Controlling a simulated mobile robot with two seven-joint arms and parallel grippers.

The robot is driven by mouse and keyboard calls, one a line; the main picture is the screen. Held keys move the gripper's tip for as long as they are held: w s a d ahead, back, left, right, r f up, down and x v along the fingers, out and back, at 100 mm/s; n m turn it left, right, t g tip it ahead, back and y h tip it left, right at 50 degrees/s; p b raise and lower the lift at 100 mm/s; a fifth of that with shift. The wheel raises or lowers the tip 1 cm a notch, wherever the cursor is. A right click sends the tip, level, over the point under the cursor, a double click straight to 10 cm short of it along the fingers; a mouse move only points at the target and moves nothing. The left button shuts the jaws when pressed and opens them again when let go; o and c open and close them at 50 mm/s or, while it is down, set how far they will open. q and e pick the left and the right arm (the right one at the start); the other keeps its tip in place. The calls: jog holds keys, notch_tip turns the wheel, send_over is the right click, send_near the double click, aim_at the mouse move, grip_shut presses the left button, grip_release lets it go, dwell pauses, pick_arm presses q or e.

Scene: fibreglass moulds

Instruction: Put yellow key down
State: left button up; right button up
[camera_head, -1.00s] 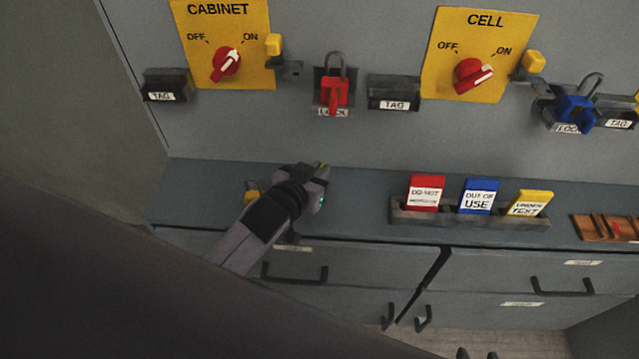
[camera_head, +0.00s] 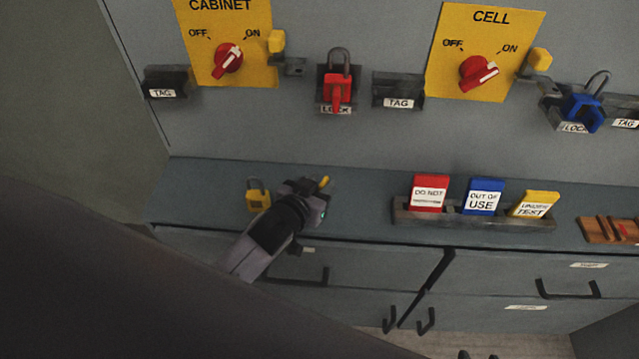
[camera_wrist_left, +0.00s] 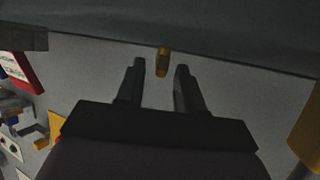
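My left gripper (camera_head: 316,188) is low over the grey counter (camera_head: 370,185) below the cabinet switch. In the left wrist view its two fingers (camera_wrist_left: 160,68) are apart. The small yellow key (camera_head: 324,181) shows at the fingertips. In the left wrist view the key (camera_wrist_left: 162,62) is between the tips, with a gap on each side. I cannot tell whether it touches the counter. A yellow padlock (camera_head: 258,195) stands on the counter just left of the gripper; it also shows at the right of the wrist view (camera_wrist_left: 305,140). My right gripper is not clearly visible.
A tag holder (camera_head: 470,215) with red, blue and yellow tags stands on the counter to the right. A red padlock (camera_head: 338,88) and a blue padlock (camera_head: 581,106) are on the panel above. The counter between gripper and tag holder is clear.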

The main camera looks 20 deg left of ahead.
pick_arm(q)
jog(key=shift+r, duration=0.15)
jog(key=shift+r, duration=0.35)
jog(key=d+p+v, duration=0.1)
jog(key=p+v, duration=0.1)
jog(key=v, duration=1)
jog(key=s+a+f+m+g+h, duration=0.1)
jog(key=s+f+g, duration=0.2)
jog(key=s+f, duration=0.6)
notch_tip(320, 180, down, 3)
jog(key=shift+s+a+m, duration=0.2)
jog(key=shift+s+m, duration=0.1)
